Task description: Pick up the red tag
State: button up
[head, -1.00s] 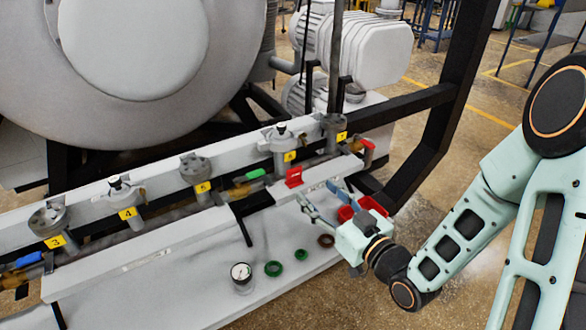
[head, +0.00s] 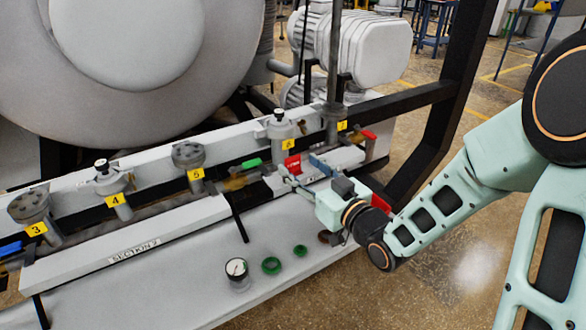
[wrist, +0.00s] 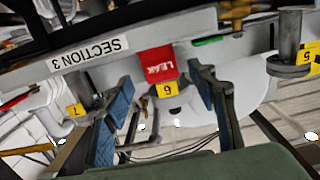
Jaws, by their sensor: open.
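The red tag (head: 292,164) sits on the pale ledge beside the number 6 valve in the head view. In the wrist view the tag (wrist: 155,62) reads LEAK upside down, just above the yellow number 6 label. My gripper (head: 299,169) is open and empty, its fingers close to the tag in the head view. In the wrist view my gripper (wrist: 164,90) has a blue-padded finger on each side of the view, with the tag lying between and beyond their tips. Whether a finger touches the tag cannot be told.
Numbered valves (head: 189,155) line the manifold rail. A green handle (head: 251,162) lies left of the tag, a red handle (head: 369,135) to its right. A gauge (head: 237,269) and green rings (head: 271,265) rest on the lower shelf. A black frame post (head: 440,120) stands right.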

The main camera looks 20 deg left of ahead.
aim_at(294, 161)
jog(key=x, duration=0.4)
jog(key=shift+s, duration=0.1)
jog(key=c, duration=1)
jog(key=shift+r, duration=0.1)
